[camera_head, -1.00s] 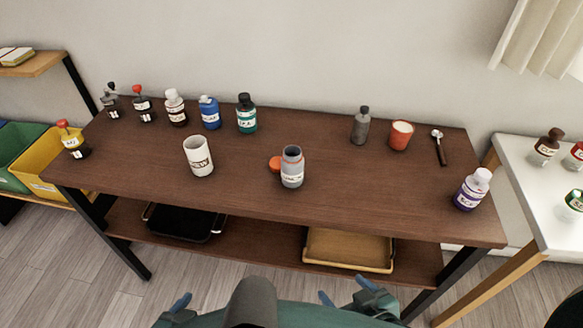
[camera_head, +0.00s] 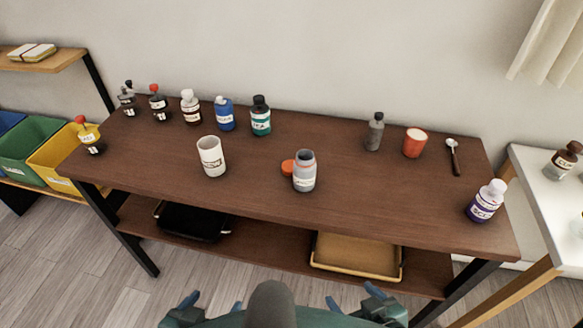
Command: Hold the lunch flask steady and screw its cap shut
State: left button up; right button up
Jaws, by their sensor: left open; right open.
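The lunch flask (camera_head: 304,178) is a grey, labelled container standing upright and open-topped near the middle of the brown table. Its orange cap (camera_head: 288,167) lies on the table just behind and left of it, partly hidden by the flask. My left gripper (camera_head: 213,303) is at the bottom edge of the view, open and empty, with only its tips and part of its body showing. My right gripper (camera_head: 353,297) is at the bottom edge further right, also open and empty. Both are well short of the flask, in front of the table.
A white mug (camera_head: 211,158) stands left of the flask. Several bottles line the table's back left. A grey bottle (camera_head: 375,133), red cup (camera_head: 414,143), spoon (camera_head: 453,157) and purple-labelled bottle (camera_head: 486,202) are to the right. The tabletop (camera_head: 255,196) around the flask is mostly clear.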

aim_at(304, 165)
jog(key=l+u, duration=0.2)
jog(key=u, duration=0.15)
jog(key=k+l+u, duration=0.1)
jog(key=u, duration=0.3)
jog(key=k+l+u, duration=0.15)
jog(key=l+u, duration=0.2)
